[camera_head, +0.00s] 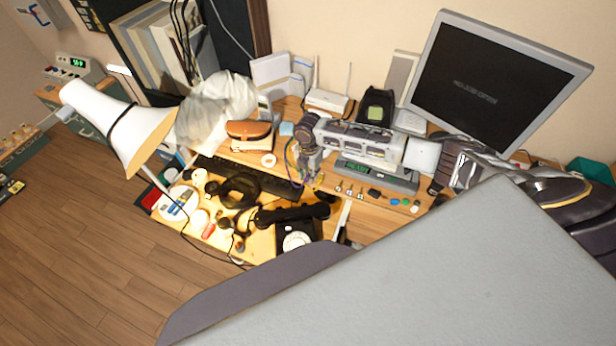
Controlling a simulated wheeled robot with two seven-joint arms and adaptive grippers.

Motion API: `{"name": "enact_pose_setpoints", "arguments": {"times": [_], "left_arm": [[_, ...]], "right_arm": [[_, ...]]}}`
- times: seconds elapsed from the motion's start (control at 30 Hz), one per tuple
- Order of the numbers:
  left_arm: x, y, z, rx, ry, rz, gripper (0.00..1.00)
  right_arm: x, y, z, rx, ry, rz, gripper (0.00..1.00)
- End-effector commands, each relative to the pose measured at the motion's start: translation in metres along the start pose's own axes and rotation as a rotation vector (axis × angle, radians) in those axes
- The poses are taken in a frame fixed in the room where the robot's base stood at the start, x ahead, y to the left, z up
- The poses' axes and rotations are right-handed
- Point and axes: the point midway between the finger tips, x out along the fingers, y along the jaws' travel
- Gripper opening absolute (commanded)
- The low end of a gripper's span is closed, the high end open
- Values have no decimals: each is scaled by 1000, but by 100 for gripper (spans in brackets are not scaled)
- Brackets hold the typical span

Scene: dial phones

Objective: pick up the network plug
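My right arm reaches in from the right over the desk. Its gripper (313,182) points down near the middle of the desk, close to the keyboard's right end. The fingertips are small and dark here, and I cannot tell whether they are open or hold anything. A thin blue cable (290,158) loops just left of the gripper. I cannot make out the network plug for certain; it is too small or hidden by the gripper. My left gripper is not in view.
A black dial phone (297,237) and a keyboard (248,177) lie on the desk. Small parts, including a blue one (395,202), lie right of the gripper. A white lamp (118,125) stands left. A monitor (500,80) and a router (327,101) stand behind.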

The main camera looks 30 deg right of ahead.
Motion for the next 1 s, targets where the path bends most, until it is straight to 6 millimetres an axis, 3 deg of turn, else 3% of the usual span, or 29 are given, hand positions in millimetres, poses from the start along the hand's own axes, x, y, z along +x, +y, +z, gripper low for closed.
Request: {"name": "enact_pose_setpoints", "arguments": {"times": [0.23, 0.4, 0.77, 1.0], "left_arm": [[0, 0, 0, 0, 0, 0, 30], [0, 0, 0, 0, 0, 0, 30], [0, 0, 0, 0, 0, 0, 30], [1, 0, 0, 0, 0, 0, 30]], "right_arm": [[0, 0, 0, 0, 0, 0, 26], [0, 0, 0, 0, 0, 0, 5], [-1, 0, 0, 0, 0, 0, 5], [-15, 1, 1, 0, -1, 3, 5]]}}
